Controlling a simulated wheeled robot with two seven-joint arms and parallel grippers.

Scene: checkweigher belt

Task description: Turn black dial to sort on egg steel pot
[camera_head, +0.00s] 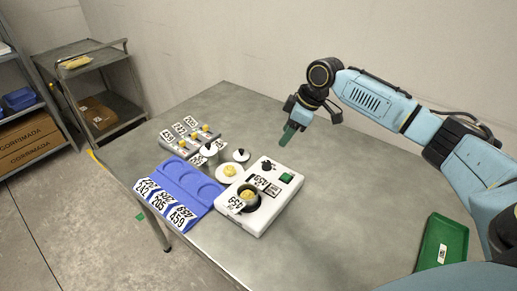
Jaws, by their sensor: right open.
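A white checkweigher unit (270,212) lies on the grey table, right of the blue tray. A black dial (267,166) sits at its far end; its pointer direction is too small to read. A dark pot (247,199) with something yellow inside stands at its near end, beside a label that seems to read 459. I cannot tell whether it is the egg steel pot. My left gripper is out of view.
A green button (287,177) is near the dial. A blue tray (180,181) with round recesses and number cards lies left. A green tray (443,243) lies right. The table's middle is clear.

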